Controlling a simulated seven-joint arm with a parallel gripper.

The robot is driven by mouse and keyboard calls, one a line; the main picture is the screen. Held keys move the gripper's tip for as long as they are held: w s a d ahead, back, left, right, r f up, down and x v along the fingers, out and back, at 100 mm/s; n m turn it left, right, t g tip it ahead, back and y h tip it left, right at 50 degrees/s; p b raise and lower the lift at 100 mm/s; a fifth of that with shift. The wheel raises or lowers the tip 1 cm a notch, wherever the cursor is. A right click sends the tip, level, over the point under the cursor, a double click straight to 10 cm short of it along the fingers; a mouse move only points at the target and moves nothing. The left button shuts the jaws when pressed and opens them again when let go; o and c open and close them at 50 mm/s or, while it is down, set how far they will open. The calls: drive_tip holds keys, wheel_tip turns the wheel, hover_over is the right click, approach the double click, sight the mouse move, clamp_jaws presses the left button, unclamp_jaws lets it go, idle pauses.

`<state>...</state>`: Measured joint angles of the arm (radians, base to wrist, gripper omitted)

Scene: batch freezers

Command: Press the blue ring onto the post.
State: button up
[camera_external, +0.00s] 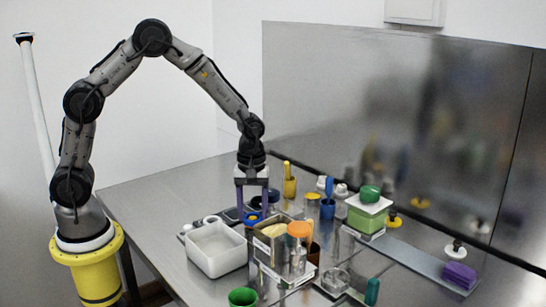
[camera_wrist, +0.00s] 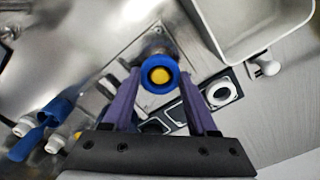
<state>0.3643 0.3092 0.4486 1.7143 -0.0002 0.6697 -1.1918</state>
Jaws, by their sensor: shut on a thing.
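The blue ring (camera_external: 251,218) is low over the steel table, between the fingertips of my gripper (camera_external: 253,211). In the wrist view the blue ring (camera_wrist: 158,88) sits between the two purple fingers of my gripper (camera_wrist: 159,78), which is shut on it. A round yellow top (camera_wrist: 160,75), seemingly the post's, shows inside the ring's opening. The ring looks around or directly above this top; how far down it sits I cannot tell. The post's lower part is mostly hidden by the ring and fingers.
A white tub (camera_external: 216,250) stands close in front of my gripper. A clear bin (camera_external: 270,262) and an orange-lidded jar (camera_external: 298,246) are to its right. Yellow (camera_external: 290,187) and blue (camera_external: 327,207) cups with handles stand behind right. A green cup (camera_external: 243,297) is at the front.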

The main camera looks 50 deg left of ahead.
drive_tip(key=shift+f, duration=0.35)
idle(0.5)
drive_tip(key=o, duration=1.5)
drive_tip(key=shift+c, duration=0.2)
drive_tip(key=shift+o, duration=0.5)
drive_tip(key=shift+r, duration=0.1)
drive_tip(key=shift+r, duration=3.4)
drive_tip(key=shift+r, duration=0.1)
